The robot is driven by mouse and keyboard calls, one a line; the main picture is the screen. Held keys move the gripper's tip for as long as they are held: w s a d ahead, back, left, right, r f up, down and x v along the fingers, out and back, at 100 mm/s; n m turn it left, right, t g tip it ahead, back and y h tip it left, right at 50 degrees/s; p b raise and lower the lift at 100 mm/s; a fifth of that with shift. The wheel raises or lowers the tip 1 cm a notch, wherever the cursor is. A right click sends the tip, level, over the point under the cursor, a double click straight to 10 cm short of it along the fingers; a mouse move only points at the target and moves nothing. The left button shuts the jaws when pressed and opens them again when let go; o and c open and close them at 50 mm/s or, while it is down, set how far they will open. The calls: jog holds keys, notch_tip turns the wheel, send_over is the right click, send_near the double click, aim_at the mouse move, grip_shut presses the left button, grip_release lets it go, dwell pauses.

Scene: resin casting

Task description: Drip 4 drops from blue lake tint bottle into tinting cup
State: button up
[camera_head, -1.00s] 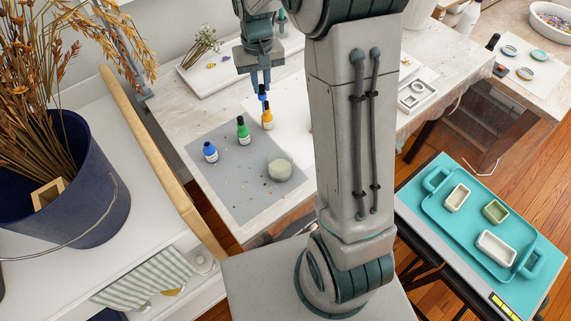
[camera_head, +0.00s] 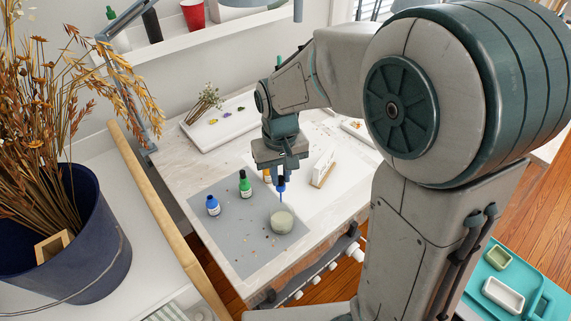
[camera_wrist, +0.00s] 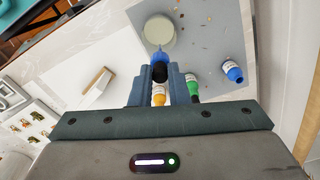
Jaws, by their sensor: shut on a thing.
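My gripper (camera_head: 281,177) points down and is shut on a small dark-and-blue piece (camera_head: 282,187) with a thin blue tip pointing down. I cannot tell whether it is a dropper or a whole bottle. In the wrist view the piece (camera_wrist: 160,70) sits between the fingers, its blue end towards the cup. The round, pale grey-green tinting cup (camera_head: 281,222) stands on the grey mat. The tip appears just above its far side; any drop is too small to see.
A green bottle (camera_head: 245,186) stands on the grey mat (camera_head: 235,245). An orange bottle (camera_head: 267,175) stands close behind my gripper, partly hidden. A white card on a wooden holder (camera_head: 322,172) is to the right. A white tray (camera_head: 222,128) lies at the back. Small specks dot the mat.

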jog(key=shift+w+d, duration=0.1)
jog(key=shift+f+b, duration=1.6)
jog(key=shift+f, duration=0.35)
jog(key=shift+f, duration=0.1)
grip_shut()
grip_release()
jog(key=shift+c, duration=0.2)
